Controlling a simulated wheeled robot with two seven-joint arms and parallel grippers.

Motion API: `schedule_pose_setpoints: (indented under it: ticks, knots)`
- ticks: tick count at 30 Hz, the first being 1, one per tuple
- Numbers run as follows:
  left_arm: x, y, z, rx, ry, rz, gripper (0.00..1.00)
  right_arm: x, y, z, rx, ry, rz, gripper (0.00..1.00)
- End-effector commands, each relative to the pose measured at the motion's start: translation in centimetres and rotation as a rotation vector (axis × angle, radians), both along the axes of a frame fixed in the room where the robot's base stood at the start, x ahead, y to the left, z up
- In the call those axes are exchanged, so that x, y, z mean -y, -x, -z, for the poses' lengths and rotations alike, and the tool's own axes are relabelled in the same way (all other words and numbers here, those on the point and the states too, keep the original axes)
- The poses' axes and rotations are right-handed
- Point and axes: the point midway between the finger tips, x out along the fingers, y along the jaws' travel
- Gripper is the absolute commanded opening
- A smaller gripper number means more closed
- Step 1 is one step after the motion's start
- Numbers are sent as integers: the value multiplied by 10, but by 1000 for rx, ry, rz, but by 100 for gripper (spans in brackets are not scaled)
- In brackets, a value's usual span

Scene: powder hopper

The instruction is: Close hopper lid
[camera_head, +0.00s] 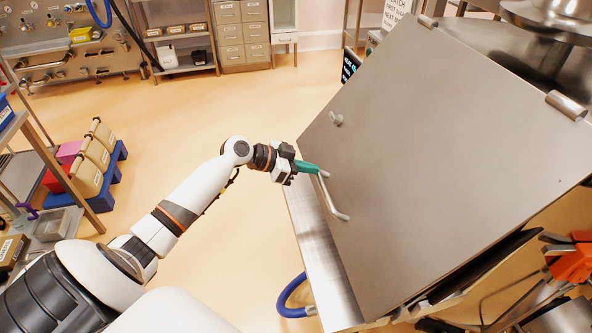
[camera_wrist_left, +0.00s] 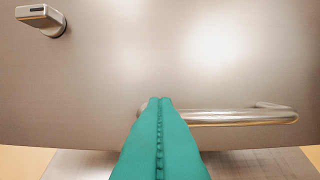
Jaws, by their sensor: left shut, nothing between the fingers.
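The hopper lid (camera_head: 440,150) is a large flat grey metal plate. It stands tilted up from its hinges, which are at the upper right in the head view. A bar handle (camera_head: 333,196) is fixed near its lower left edge, and the handle also shows in the left wrist view (camera_wrist_left: 235,117). My left gripper (camera_head: 316,169) has green fingers, which are shut with nothing between them. My right gripper is not in view.
A small latch knob (camera_head: 337,119) sticks out of the lid, also in the left wrist view (camera_wrist_left: 42,18). A metal ledge (camera_head: 325,275) runs below the lid. A blue hose (camera_head: 290,297) hangs beside it.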

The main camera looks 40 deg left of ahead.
Motion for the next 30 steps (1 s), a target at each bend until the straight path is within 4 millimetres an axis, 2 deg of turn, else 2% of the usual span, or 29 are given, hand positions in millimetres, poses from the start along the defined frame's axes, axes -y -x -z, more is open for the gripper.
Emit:
schedule_pose_setpoints:
  ticks: [1, 12, 15, 21, 30]
  knots:
    - [4, -4, 16, 13, 11, 0, 0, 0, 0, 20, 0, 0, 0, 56]
    - [28, -34, 55, 84, 72, 0, 0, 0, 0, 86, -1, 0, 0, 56]
    - [37, -44, 64, 87, 75, 1, 0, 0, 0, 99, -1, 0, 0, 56]
    - [47, -54, 72, 86, 73, 0, 0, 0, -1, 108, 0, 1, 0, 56]
    - [49, -55, 73, 81, 72, 2, 0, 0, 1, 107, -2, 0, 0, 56]
